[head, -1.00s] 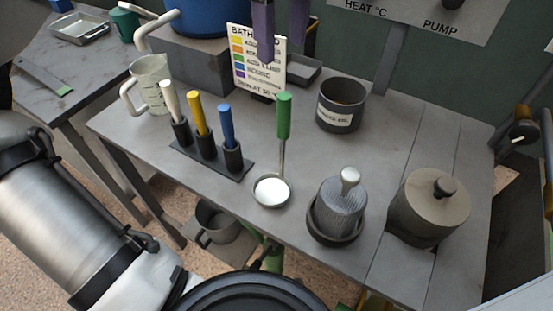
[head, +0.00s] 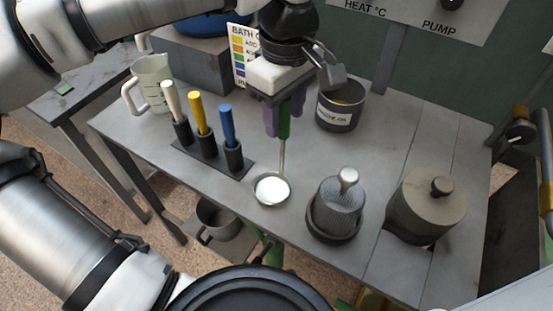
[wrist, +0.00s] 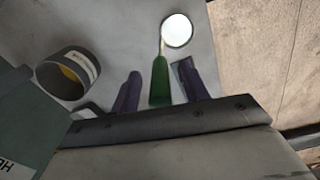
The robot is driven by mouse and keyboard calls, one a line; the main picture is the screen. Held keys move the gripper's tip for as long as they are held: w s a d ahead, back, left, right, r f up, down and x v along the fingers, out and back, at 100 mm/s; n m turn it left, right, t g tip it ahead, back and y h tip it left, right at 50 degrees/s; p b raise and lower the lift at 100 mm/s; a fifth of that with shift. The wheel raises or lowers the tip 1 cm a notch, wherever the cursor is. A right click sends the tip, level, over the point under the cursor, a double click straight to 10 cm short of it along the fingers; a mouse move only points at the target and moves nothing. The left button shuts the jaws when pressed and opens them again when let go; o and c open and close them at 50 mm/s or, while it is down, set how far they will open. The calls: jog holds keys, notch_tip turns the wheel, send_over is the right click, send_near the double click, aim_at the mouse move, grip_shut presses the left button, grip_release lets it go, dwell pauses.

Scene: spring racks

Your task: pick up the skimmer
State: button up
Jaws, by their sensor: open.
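The skimmer has a green handle (wrist: 159,82) and a round, bright white bowl (head: 272,189) on a thin metal stem. Its bowl is near the front edge of the grey table, with the handle pointing to the back. My gripper (head: 280,133) is open, its purple fingers on either side of the green handle in the head view. In the wrist view the handle lies between the two fingers (wrist: 160,88), with a gap visible on both sides. The gripper hides the upper part of the handle in the head view.
A rack (head: 207,158) with white, yellow and blue handled tools stands to the left. A labelled dark pot (head: 338,112) is close behind on the right. A ribbed metal basket (head: 338,207) and a lidded canister (head: 428,205) stand to the right. A measuring jug (head: 152,82) is at the left.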

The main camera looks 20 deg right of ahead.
grip_shut()
jog(key=shift+r, duration=0.1)
dwell(0.5)
